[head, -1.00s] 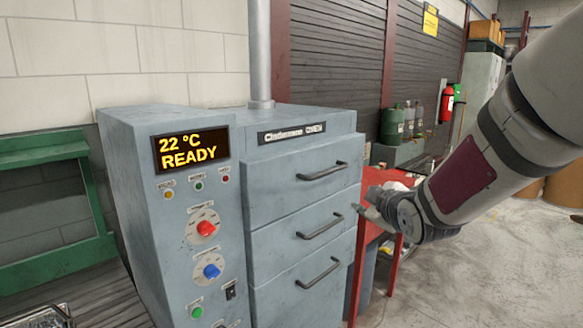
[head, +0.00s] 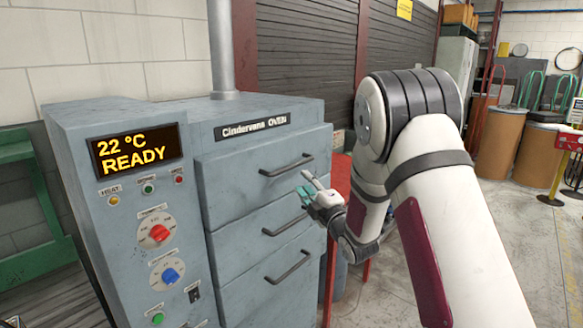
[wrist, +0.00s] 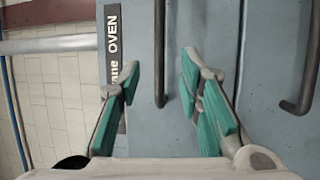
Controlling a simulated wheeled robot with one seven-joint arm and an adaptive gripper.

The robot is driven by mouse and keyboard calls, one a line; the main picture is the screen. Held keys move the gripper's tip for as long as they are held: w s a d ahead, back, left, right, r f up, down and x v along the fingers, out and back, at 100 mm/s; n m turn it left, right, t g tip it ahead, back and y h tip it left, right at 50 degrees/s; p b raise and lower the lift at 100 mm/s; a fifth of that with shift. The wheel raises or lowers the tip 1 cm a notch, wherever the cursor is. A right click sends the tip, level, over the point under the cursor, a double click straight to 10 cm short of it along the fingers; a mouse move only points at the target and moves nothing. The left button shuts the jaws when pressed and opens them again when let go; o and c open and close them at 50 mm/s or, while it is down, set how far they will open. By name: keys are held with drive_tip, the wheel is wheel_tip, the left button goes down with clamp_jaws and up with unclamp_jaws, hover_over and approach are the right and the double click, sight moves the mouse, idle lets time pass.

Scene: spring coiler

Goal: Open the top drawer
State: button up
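The grey-blue oven has three stacked drawers, all closed. The top drawer (head: 240,185) bears a dark bar handle (head: 287,166), near its right side. My gripper (head: 305,186) is just in front of the drawer, slightly right of and below that handle in the head view. In the wrist view, my gripper (wrist: 160,80) is open, with green-padded fingers apart. The top handle (wrist: 160,60) lies between the fingers' lines, with its end near the fingertips. No contact with the handle is visible. The drawer face (wrist: 175,20) fills the middle behind it.
The control panel (head: 130,220) with its knobs and "22 °C READY" display stands left of the drawers. The middle handle (head: 285,222) and bottom handle (head: 288,267) stick out below. A red stand (head: 338,200) is right of the oven. Floor to the right is mostly clear.

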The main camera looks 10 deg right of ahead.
sight(292, 168)
drive_tip(key=x, duration=1)
drive_tip(key=shift+r, duration=0.1)
clamp_jaws()
